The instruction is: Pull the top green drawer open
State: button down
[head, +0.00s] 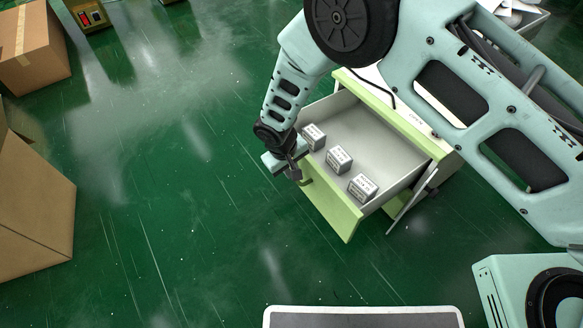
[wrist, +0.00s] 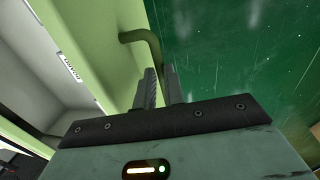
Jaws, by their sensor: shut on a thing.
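The top green drawer (head: 335,205) stands pulled out from its cabinet in the head view, with its light grey inside showing. Several small white labelled boxes (head: 339,159) lie in a row inside it, near the front panel. My gripper (head: 296,174) is at the outer face of the drawer front, shut on the drawer's handle (head: 306,182). In the wrist view, the curved green handle (wrist: 143,42) runs from the drawer front (wrist: 95,40) down to my fingers (wrist: 158,88). The fingers hide part of the handle.
Cardboard boxes (head: 34,205) stand on the green floor (head: 170,220) at the left. A grey-topped surface with a white rim (head: 365,311) is at the bottom. The floor left of the drawer front is clear.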

jog(key=c, duration=1.5)
grip_release()
jog(key=shift+r, duration=0.15)
jog(key=a+r+p, duration=0.1)
jog(key=r, duration=0.4)
jog(key=s+r+p, duration=0.1)
jog(key=r+p, duration=0.1)
jog(key=r, duration=0.4)
jog(key=s+a+r+p, duration=0.1)
jog(key=r, duration=0.4)
jog(key=shift+a+r, duration=0.3)
jog(key=shift+r, duration=0.1)
jog(key=s+d+r+y, duration=0.1)
jog(key=s+d+r, duration=0.3)
jog(key=r, duration=0.5)
jog(key=s+d+r+g+y, duration=0.1)
jog(key=s+d+r, duration=0.55)
jog(key=s, duration=0.25)
jog(key=s+d+r, duration=0.5)
jog(key=s+d, duration=0.3)
jog(key=s, duration=0.1)
notch_tip(320, 180, up, 25)
jog(key=p, duration=2.5)
